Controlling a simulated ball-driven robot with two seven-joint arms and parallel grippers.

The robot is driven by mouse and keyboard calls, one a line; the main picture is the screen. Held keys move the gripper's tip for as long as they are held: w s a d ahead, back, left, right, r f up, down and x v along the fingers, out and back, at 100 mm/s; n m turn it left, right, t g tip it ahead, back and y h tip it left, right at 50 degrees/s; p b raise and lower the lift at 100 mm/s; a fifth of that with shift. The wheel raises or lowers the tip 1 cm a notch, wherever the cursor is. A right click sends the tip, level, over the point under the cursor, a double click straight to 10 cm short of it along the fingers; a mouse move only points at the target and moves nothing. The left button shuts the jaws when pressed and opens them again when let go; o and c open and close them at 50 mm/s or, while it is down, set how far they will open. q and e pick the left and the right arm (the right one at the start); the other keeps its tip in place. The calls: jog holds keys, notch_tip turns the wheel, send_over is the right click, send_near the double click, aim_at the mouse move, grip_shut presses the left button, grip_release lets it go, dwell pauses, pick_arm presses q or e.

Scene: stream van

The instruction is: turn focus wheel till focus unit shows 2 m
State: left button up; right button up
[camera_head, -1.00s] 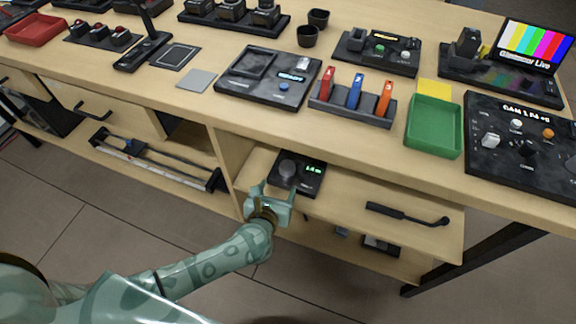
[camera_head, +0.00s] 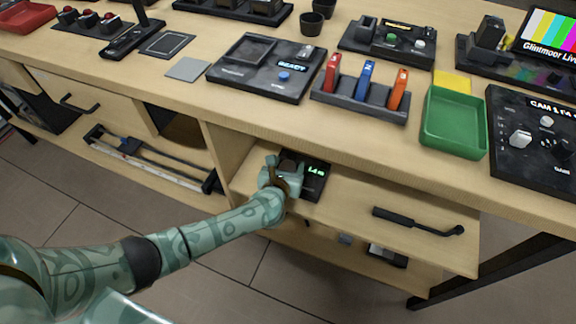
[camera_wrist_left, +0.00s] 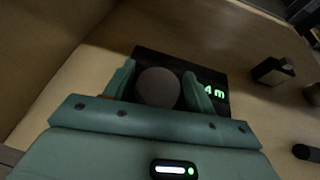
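The focus unit (camera_head: 313,183) is a small black box on the shelf below the counter. Its green display (camera_head: 316,171) appears to read 1.4 m; in the left wrist view the display (camera_wrist_left: 214,90) is partly hidden and shows "4 m". The focus wheel (camera_wrist_left: 157,88) is a round dark-grey knob on the unit, largely hidden behind my gripper in the head view. My left gripper (camera_head: 284,164) is at the wheel. In the left wrist view its fingers (camera_wrist_left: 158,85) stand open on either side of the wheel, with a small gap visible at the left. My right gripper is out of view.
The wooden counter edge (camera_head: 330,135) overhangs behind the unit. A black handle (camera_head: 418,222) lies to the right on the same shelf front. The counter carries a green tray (camera_head: 455,150), a rack of coloured pieces (camera_head: 360,100) and several control boxes.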

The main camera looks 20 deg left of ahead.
pick_arm(q)
jog(key=c, duration=0.6)
jog(key=shift+m+h, duration=0.8)
jog(key=shift+h, duration=0.2)
jog(key=o, duration=1)
jog(key=shift+s+r, duration=0.1)
jog(key=shift+s, duration=0.1)
jog(key=p+v, duration=0.1)
jog(key=v, duration=0.1)
jog(key=p+v, duration=0.2)
jog(key=v, duration=0.1)
jog(key=shift+r, duration=0.3)
jog(key=p+v, duration=0.1)
jog(key=v, duration=0.2)
jog(key=p+v, duration=0.1)
jog(key=v, duration=0.3)
jog(key=p+v, duration=0.2)
jog(key=v, duration=0.1)
jog(key=shift+s+f, duration=0.25)
jog(key=shift+s, duration=0.2)
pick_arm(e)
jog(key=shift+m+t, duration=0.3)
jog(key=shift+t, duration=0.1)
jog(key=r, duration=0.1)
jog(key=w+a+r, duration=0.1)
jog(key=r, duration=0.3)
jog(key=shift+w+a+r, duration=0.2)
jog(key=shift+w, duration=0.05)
